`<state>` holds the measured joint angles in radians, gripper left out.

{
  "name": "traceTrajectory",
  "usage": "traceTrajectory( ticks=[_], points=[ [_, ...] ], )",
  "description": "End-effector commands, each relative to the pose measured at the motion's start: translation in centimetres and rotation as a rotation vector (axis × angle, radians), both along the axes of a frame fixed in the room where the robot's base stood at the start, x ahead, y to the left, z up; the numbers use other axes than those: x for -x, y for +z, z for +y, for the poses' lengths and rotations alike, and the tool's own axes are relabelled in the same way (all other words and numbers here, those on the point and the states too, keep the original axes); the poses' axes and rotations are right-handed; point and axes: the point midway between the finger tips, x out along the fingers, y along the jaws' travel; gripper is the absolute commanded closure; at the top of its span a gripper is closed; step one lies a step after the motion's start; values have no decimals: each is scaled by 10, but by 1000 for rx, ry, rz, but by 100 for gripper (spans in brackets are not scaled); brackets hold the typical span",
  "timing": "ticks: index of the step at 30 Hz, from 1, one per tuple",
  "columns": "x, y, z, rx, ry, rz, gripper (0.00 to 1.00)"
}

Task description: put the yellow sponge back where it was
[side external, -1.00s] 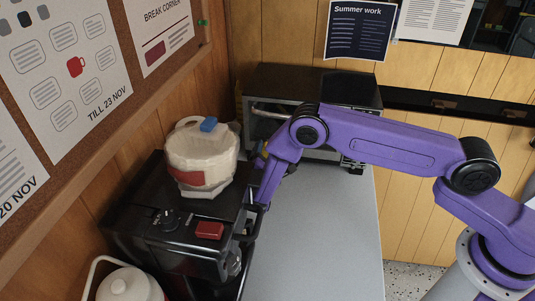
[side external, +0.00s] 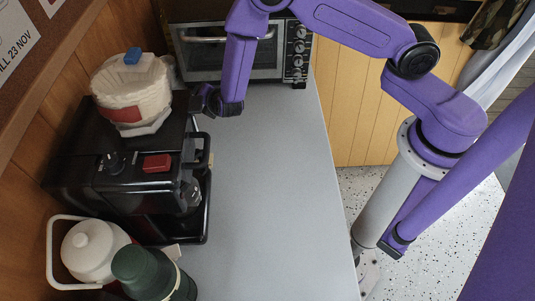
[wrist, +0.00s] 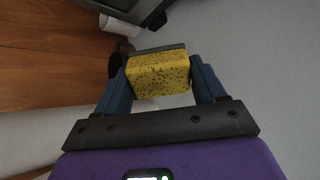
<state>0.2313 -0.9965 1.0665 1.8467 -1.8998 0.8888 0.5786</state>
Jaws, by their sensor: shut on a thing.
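My gripper (wrist: 160,72) is shut on the yellow sponge (wrist: 158,78) in the wrist view. The sponge is speckled, with a dark layer along its far edge, and sits between the two blue fingers. In the side external view my gripper (side external: 205,101) is over the grey worktop, just right of the white stack on the coffee machine and in front of the oven. The sponge cannot be made out there. I cannot tell whether it touches anything below.
A black coffee machine (side external: 95,150) stands at left, bearing white paper filters (side external: 130,88) with a blue clip. A toaster oven (side external: 225,58) stands behind. A white jug (side external: 90,252) and green flask (side external: 143,272) stand in front. The worktop (side external: 265,190) is clear in the middle and right.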

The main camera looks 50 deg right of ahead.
Motion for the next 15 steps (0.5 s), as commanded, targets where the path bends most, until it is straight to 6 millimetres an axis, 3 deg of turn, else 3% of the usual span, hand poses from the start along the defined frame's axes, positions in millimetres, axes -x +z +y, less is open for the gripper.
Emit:
traceTrajectory(
  ticks=[8, 15],
  points=[
    [70, 2, 0, -129, 144, 344, 55],
    [148, 7, -13, -196, 239, 631, 55]
  ],
)
